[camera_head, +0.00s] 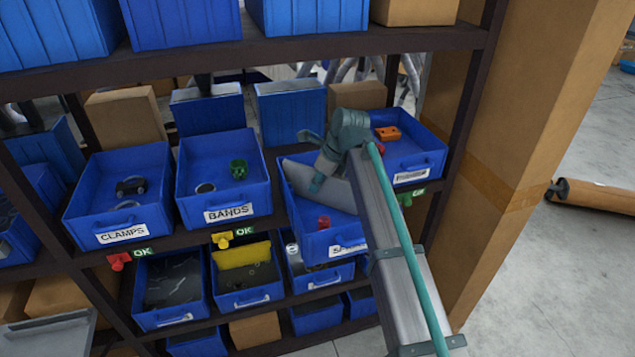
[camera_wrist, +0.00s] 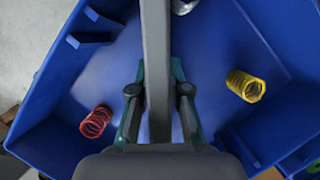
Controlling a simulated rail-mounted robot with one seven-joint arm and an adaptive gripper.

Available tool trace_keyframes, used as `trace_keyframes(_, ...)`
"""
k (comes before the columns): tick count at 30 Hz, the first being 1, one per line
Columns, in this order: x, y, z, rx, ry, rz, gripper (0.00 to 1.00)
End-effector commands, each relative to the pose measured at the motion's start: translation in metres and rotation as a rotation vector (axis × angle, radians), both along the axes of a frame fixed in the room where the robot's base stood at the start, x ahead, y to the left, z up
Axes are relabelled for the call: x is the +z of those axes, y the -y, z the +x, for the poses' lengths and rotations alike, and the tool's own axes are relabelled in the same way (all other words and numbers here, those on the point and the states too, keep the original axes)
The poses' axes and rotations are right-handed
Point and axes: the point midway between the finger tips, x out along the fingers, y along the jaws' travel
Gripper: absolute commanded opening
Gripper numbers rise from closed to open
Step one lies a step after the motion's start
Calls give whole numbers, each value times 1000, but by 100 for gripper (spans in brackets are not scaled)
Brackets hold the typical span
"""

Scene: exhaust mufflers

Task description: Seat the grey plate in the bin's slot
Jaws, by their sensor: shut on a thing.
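My gripper (camera_head: 318,182) is shut on the grey plate (camera_head: 335,193), which stands on edge across the blue bin (camera_head: 308,247) with the partly hidden label. In the wrist view my gripper (camera_wrist: 158,105) has one finger on each side of the plate (camera_wrist: 156,50), seen edge-on as a thin upright strip. The wrist view also shows the bin's blue floor (camera_wrist: 215,65). A red spring (camera_wrist: 96,122) lies left of the plate and a yellow spring (camera_wrist: 244,86) right of it.
The CLAMPS bin (camera_head: 85,228) and BANDS bin (camera_head: 267,200) stand to the left. Another blue bin (camera_head: 432,158) with an orange part (camera_head: 387,133) stands to the right. A dark shelf (camera_head: 250,55) runs above. A cardboard column (camera_head: 530,130) stands at right.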

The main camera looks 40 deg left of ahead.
Motion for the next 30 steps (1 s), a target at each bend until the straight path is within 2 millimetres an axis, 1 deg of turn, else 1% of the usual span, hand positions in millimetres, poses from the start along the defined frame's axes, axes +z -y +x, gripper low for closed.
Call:
trace_keyframes(4,-3,0,0,0,0,0,0)
trace_keyframes(5,-3,0,0,0,0,0,21)
trace_keyframes(6,-3,0,0,0,0,0,28)
trace_keyframes(8,-3,0,0,0,0,0,38)
trace_keyframes(9,-3,0,0,0,0,0,41)
trace_keyframes(17,-2,0,0,0,0,0,41)
trace_keyframes(22,4,1,1,0,0,0,41)
trace_keyframes(26,19,7,2,-1,2,1,41)
trace_keyframes(30,42,17,5,-1,1,2,41)
